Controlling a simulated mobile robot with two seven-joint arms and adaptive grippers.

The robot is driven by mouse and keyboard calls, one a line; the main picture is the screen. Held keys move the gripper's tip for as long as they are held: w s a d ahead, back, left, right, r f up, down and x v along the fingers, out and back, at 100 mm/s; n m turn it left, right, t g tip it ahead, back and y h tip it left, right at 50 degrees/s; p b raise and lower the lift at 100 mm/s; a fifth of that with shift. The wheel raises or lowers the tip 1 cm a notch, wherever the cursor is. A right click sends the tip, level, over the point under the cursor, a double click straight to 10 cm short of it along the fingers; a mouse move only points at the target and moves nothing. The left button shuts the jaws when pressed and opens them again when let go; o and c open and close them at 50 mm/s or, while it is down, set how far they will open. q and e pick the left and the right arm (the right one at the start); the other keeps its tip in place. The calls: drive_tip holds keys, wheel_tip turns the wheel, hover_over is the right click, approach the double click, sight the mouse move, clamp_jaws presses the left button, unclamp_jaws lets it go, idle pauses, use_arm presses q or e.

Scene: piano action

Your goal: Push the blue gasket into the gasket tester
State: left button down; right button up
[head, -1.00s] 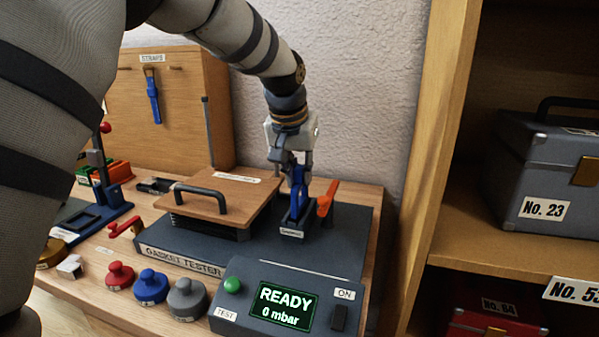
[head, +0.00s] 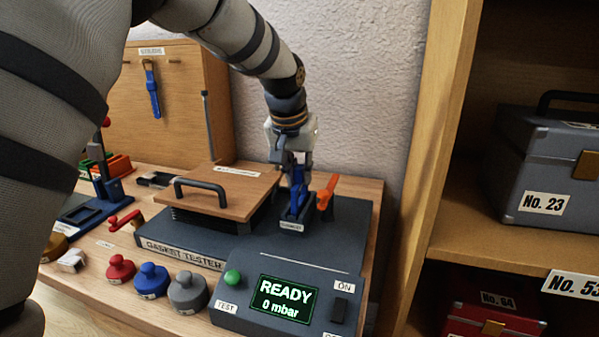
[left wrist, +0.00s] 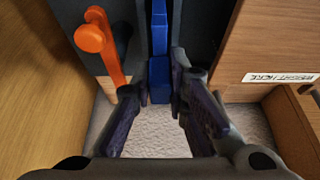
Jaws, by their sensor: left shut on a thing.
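My left gripper (head: 292,172) reaches down over the gasket tester (head: 255,240) and is shut on the blue gasket (head: 297,190). The gasket stands upright at a dark holder (head: 291,226) with a small label, on top of the tester, right of the wooden lid. Its lower end is at the holder; how deep it sits I cannot tell. In the left wrist view the blue gasket (left wrist: 159,70) shows between my two dark fingers. The tester display (head: 286,298) reads READY, 0 mbar. My right gripper is not in view.
An orange lever (head: 327,196) stands close to the right of my gripper. The wooden lid (head: 222,190) with a dark handle is to its left. Red (head: 120,268), blue (head: 151,281) and grey (head: 188,292) knobbed pieces stand in front. A wooden shelf (head: 480,240) rises at right.

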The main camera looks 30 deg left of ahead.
use_arm(q)
drive_tip(key=shift+f, duration=1.35)
idle(0.3)
drive_tip(key=c, duration=1.2)
unclamp_jaws()
drive_tip(key=shift+c, duration=0.2)
drive_tip(key=shift+r, duration=3.8)
